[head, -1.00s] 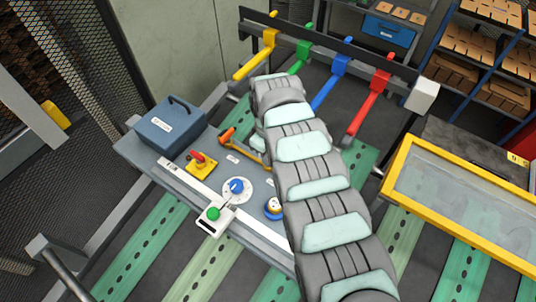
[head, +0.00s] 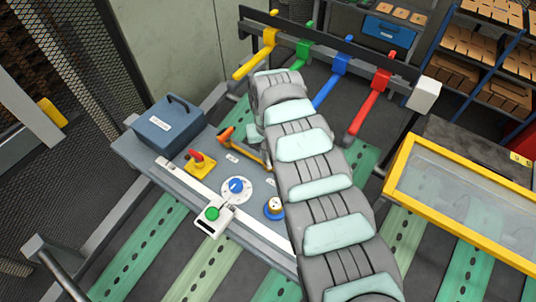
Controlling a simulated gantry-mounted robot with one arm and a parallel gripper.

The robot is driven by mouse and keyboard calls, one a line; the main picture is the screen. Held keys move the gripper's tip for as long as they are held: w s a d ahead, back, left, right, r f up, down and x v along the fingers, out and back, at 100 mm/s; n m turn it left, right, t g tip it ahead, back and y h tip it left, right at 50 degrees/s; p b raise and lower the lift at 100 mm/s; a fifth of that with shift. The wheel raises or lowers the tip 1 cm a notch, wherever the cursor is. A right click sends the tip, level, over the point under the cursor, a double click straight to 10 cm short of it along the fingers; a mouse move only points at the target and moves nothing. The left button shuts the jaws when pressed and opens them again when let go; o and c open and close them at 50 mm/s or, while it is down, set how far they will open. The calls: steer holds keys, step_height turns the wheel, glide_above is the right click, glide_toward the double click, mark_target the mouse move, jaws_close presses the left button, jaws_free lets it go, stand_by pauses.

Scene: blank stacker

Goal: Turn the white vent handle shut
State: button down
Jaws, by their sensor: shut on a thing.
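I cannot make out a white vent handle in the head view; my arm covers part of the grey panel (head: 222,160). My arm reaches up from the bottom right and bends down behind its own upper links. My gripper's fingers and whatever is between them are hidden behind the arm, near the panel's far right side. An orange-handled lever (head: 226,133) shows just left of my wrist.
The panel bears a blue-grey box (head: 168,124), a red knob on a yellow base (head: 199,163), a blue knob on a white dial (head: 236,187) and a green-button slider (head: 213,215). Coloured levers stand behind. A yellow-framed case (head: 465,205) is at right.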

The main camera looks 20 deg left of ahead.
mark_target(268, 155)
steer(key=m, duration=0.4)
steer(key=shift+m, duration=0.3)
steer(key=m, duration=0.4)
stand_by(0.3)
steer(key=c, duration=1.4)
jaws_free()
steer(key=shift+c, duration=0.2)
steer(key=shift+r, duration=0.1)
step_height(268, 155, up, 11)
steer(key=b, duration=0.2)
steer(key=shift+b, duration=0.35)
